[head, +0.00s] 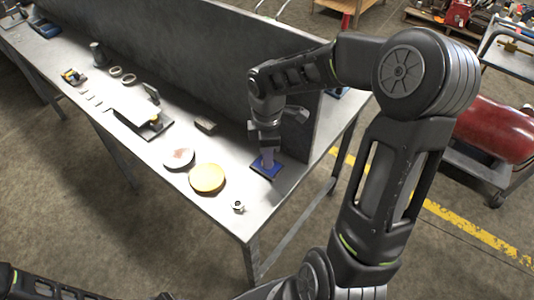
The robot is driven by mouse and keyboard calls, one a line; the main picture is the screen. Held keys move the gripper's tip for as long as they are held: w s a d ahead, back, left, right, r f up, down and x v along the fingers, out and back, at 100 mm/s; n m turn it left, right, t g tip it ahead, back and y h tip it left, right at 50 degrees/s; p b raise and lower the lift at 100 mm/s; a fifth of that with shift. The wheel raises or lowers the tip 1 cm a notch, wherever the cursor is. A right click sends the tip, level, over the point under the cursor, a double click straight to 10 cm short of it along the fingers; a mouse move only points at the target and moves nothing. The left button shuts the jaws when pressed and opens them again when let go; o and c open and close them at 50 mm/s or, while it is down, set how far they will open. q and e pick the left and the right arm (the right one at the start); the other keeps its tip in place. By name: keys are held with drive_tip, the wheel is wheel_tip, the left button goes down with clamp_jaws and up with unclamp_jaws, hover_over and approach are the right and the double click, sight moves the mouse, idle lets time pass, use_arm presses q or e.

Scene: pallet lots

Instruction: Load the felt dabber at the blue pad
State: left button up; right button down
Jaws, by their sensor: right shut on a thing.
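The blue pad (268,174) lies flat on the grey table near its right end. My right gripper (266,146) points down just above it and is shut on the felt dabber (268,159). The dabber looks like a small pale purple-grey upright piece. Its lower end is over the pad and seems to meet it, but I cannot tell whether it is touching. The gripper hides the top of the dabber. My left gripper is not in view; only part of the arm shows at the lower left.
A yellow disc (207,178) and a pale disc (179,158) lie left of the pad. A small nut-like piece (238,206) is near the front edge. A dark block (205,125) and a white plate (121,104) lie further left. A tall grey panel (190,50) stands behind.

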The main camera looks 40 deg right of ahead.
drive_tip(key=shift+s, duration=0.1)
wheel_tip(320, 180, up, 7)
drive_tip(key=p, duration=0.6)
idle(1.0)
drive_tip(key=shift+a, duration=0.1)
drive_tip(key=w+a+r+m, duration=0.2)
drive_tip(key=w+a+m, duration=0.8)
drive_tip(key=a+m, duration=0.2)
drive_tip(key=shift+w, duration=0.25)
